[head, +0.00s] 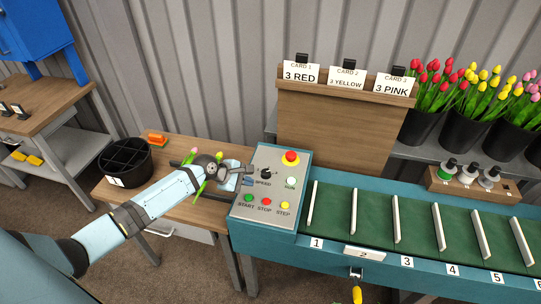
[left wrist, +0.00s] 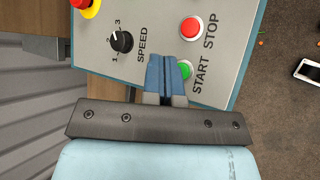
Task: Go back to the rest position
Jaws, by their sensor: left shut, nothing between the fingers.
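My left gripper (head: 245,176) is at the left edge of the control panel (head: 262,212), beside the speed knob. In the left wrist view my left gripper (left wrist: 168,62) is shut and empty, with its fingertips over the panel close to the green start button (left wrist: 185,69). The red stop button (left wrist: 191,28) and the black speed knob (left wrist: 121,41) also show there. My left arm reaches in from the lower left over the wooden table (head: 178,212). My right gripper is not in view.
A green conveyor (head: 375,223) with white dividers runs right from the panel. A black bucket (head: 125,165) stands on the table. Tulips partly hidden by my arm lie there. Cards (head: 346,77) stand on a wooden board. Flower buckets (head: 466,132) stand at the back right.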

